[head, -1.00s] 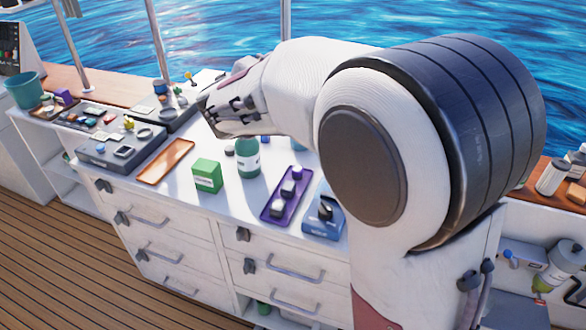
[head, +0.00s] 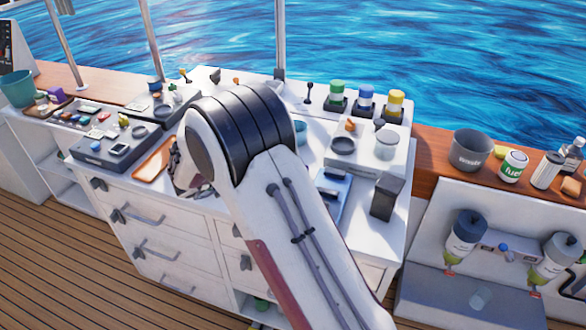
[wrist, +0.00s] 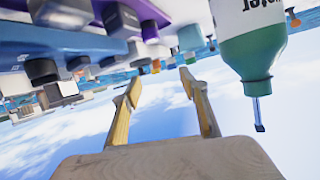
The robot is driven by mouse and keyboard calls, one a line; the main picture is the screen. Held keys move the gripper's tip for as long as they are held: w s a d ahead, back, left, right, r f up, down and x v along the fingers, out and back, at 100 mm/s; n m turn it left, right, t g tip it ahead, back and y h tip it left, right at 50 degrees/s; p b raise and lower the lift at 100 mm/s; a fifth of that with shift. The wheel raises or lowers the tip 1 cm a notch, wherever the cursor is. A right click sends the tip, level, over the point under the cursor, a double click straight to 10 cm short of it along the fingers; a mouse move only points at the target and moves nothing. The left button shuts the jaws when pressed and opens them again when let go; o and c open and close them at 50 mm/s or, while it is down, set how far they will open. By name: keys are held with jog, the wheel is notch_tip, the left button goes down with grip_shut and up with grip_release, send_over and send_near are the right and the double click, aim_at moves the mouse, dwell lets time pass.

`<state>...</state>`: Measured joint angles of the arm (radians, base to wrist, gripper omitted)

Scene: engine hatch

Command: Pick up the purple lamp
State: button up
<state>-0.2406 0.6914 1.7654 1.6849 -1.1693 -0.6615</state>
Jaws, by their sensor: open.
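I cannot make out a purple lamp for certain. A small purple item (head: 57,92) lies at the far left of the head view, beside the teal bucket; I cannot tell if it is a lamp. In the wrist view, a purple tray (wrist: 151,12) shows at the top, with small dark and pale pieces near it. My gripper (wrist: 161,80) is open, with nothing between its fingers. In the head view it is low over the counter's left-middle part, mostly hidden behind my arm.
A white and green bottle (wrist: 250,42) stands close to the right finger in the wrist view. In the head view, green (head: 337,92), blue (head: 365,97) and yellow (head: 396,103) topped items line the back. An orange tray (head: 152,160) lies left of my gripper.

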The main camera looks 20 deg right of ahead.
jog(key=shift+n+g, duration=0.3)
jog(key=shift+n, duration=0.1)
jog(key=f, duration=0.3)
jog(key=a+f, duration=0.1)
jog(key=shift+s+a+f, duration=0.1)
jog(key=shift+s+f, duration=0.15)
jog(key=shift+f, duration=0.15)
jog(key=shift+x, duration=1.35)
jog(key=shift+x, duration=2.55)
jog(key=shift+r, duration=0.1)
jog(key=c, duration=1.1)
